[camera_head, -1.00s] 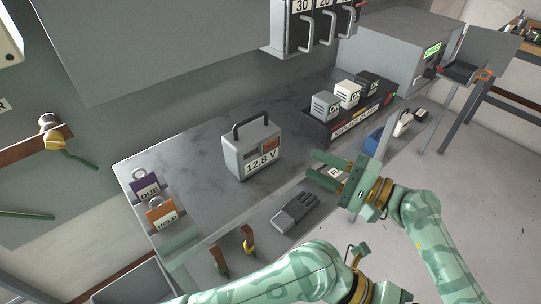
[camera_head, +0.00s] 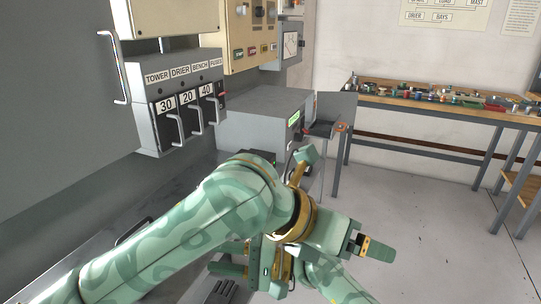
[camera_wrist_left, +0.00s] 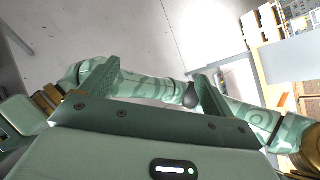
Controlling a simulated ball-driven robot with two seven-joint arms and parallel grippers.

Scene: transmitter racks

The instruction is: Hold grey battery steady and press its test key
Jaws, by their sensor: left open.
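The grey battery is mostly hidden behind my left arm in the head view; only what looks like its dark handle (camera_head: 133,230) shows above the arm. Its display and test key are out of sight. My left arm crosses the head view from the lower left. In the left wrist view my left gripper (camera_wrist_left: 157,70) is open and empty, with floor and one of my arms beyond it. My right gripper (camera_head: 222,268) is partly covered by the left arm. One green finger points left, apart from the handle; the other is not clear.
A fuse box (camera_head: 185,105) with several handles hangs on the wall. A grey cabinet (camera_head: 262,122) with a green display stands beyond my arm. A dark grey glove (camera_head: 222,291) lies at the bottom. A cluttered bench (camera_head: 430,93) stands at the back right. Floor (camera_head: 440,220) is clear.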

